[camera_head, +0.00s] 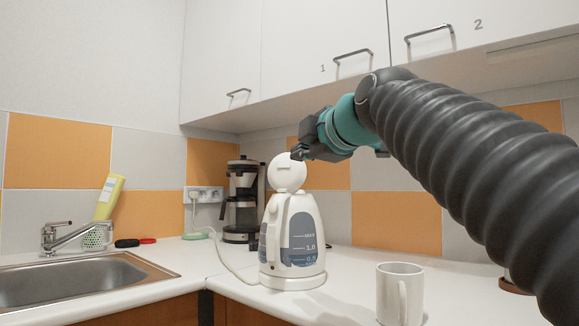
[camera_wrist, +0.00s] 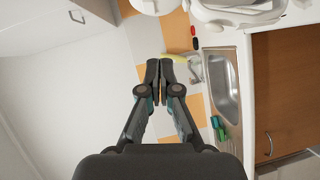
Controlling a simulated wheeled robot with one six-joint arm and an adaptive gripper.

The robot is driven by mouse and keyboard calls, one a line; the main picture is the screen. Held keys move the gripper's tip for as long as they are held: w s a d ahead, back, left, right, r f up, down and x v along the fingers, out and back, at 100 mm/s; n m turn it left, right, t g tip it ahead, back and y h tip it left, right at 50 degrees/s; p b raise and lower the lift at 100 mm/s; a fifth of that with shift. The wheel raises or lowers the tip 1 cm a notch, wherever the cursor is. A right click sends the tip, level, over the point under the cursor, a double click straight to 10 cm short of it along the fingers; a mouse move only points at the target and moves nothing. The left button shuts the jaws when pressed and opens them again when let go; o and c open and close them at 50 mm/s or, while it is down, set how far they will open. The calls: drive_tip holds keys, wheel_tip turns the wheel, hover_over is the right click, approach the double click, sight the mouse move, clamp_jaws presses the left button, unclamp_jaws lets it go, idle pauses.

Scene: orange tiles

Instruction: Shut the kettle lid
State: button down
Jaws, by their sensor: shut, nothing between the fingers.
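The white kettle (camera_head: 292,238) stands upright on its base on the counter, with a grey water gauge on its side. Its round lid (camera_head: 287,172) is open, standing up above the body. My gripper (camera_head: 298,154) is shut and empty, at the upper right edge of the lid; I cannot tell whether it touches. In the wrist view my gripper (camera_wrist: 160,64) shows its fingertips together. White parts that look like the lid (camera_wrist: 152,5) and the kettle (camera_wrist: 238,10) show at the top edge there, partly cut off.
A white mug (camera_head: 400,293) stands on the counter at the front right. A coffee maker (camera_head: 242,203) stands behind the kettle at left. A sink (camera_head: 75,281) with a tap (camera_head: 62,238) and a yellow bottle (camera_head: 109,198) are at left. Wall cabinets (camera_head: 325,50) hang above.

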drive_tip(key=r+n, duration=0.1)
drive_tip(key=r, duration=0.1)
drive_tip(key=p, duration=0.3)
approach(278, 161)
drive_tip(key=x, duration=0.5)
drive_tip(key=shift+s+a+f, duration=0.1)
drive_tip(key=shift+s+a, duration=0.05)
drive_tip(key=shift+a, duration=0.3)
drive_tip(key=shift+w+d+f, duration=0.1)
drive_tip(key=shift+w+d, duration=0.05)
drive_tip(key=shift+w, duration=0.25)
drive_tip(key=shift+w+d, duration=0.1)
drive_tip(key=shift+d, duration=0.05)
